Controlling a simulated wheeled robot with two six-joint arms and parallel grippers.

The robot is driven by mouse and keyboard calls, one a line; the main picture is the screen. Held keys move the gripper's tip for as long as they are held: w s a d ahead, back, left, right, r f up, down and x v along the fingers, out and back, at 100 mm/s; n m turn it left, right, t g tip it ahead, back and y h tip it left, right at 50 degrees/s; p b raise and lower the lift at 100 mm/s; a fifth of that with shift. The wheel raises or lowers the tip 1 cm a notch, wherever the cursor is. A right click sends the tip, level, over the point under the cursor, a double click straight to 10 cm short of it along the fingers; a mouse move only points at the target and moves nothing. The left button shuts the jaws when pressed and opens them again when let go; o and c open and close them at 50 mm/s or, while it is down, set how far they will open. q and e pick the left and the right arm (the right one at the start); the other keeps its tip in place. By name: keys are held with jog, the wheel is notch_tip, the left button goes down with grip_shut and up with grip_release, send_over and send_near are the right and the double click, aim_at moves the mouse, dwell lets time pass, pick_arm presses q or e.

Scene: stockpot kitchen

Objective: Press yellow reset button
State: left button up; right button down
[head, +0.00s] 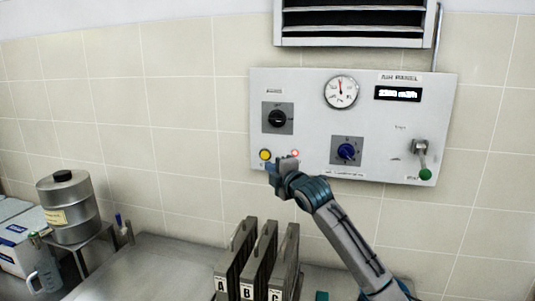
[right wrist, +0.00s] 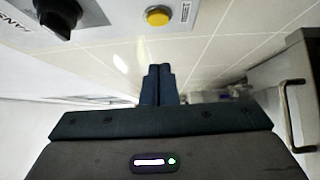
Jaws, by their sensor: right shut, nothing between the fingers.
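The yellow button (head: 265,154) sits at the lower left of the white control panel (head: 300,85) on the tiled wall. In the right wrist view the yellow button (right wrist: 158,16) shows at the top, beyond the fingertips. My right gripper (head: 271,168) is shut and empty, just below and slightly right of the button in the head view. Its two fingers (right wrist: 158,80) lie together in the wrist view, with a visible gap to the button. A small red light (head: 295,153) glows right of the button. My left gripper is not in view.
The panel carries a black knob (head: 278,118), a blue knob (head: 346,151), a gauge (head: 341,92), a display (head: 398,94) and a green-tipped lever (head: 425,174). Below stand binders (head: 257,265) lettered A, B and C. A metal canister (head: 69,208) stands at left.

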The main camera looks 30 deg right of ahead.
aim_at(260, 155)
jog(key=w+p, duration=0.1)
jog(key=w, duration=0.1)
jog(key=w+d+p, duration=0.1)
jog(key=w, duration=0.1)
jog(key=w+d+p, duration=0.1)
jog(key=w+p, duration=0.1)
jog(key=shift+w+d+r, duration=0.15)
jog(key=shift+w+d, duration=0.05)
jog(key=shift+w, duration=0.1)
jog(key=shift+w+d, duration=0.15)
jog(key=shift+d, duration=0.35)
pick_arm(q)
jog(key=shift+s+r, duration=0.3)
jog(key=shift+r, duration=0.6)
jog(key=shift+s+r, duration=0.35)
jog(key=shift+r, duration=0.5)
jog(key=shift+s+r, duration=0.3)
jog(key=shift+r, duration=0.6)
pick_arm(e)
jog(key=shift+w+a+f, duration=0.1)
jog(key=shift+w+f, duration=0.1)
